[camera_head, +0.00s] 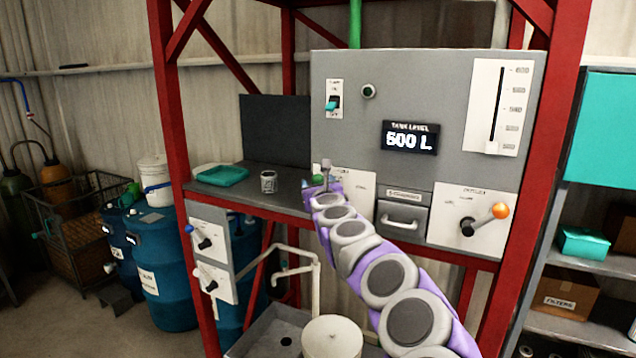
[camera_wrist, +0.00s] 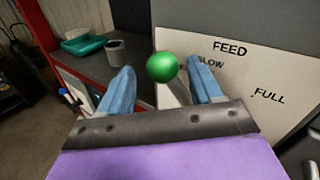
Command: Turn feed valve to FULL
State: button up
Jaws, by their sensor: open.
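The feed valve's green ball knob (camera_wrist: 162,67) sits between the two blue fingers of my gripper (camera_wrist: 161,75) in the wrist view. The fingers are open, with gaps visible beside the ball. Its grey lever (camera_wrist: 180,92) runs down and right behind my gripper. The white valve plate (camera_wrist: 250,75) reads FEED, with a partly covered SLOW near the knob and FULL farther right. The knob is on the SLOW side. In the head view, my gripper (camera_head: 324,176) is at the left edge of the partly hidden feed plate (camera_head: 362,183).
A grey control panel (camera_head: 455,85) shows TANK LEVEL 600 L. A drawer (camera_head: 403,213) and an orange-knobbed valve (camera_head: 499,210) lie right of the feed plate. A metal cup (camera_head: 268,182) and teal tray (camera_head: 222,175) stand on the shelf to the left. Red frame posts (camera_head: 172,110) flank the station.

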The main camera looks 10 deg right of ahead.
jog(key=shift+w+d, duration=0.1)
jog(key=shift+w, duration=0.15)
jog(key=shift+c, duration=0.5)
grip_shut()
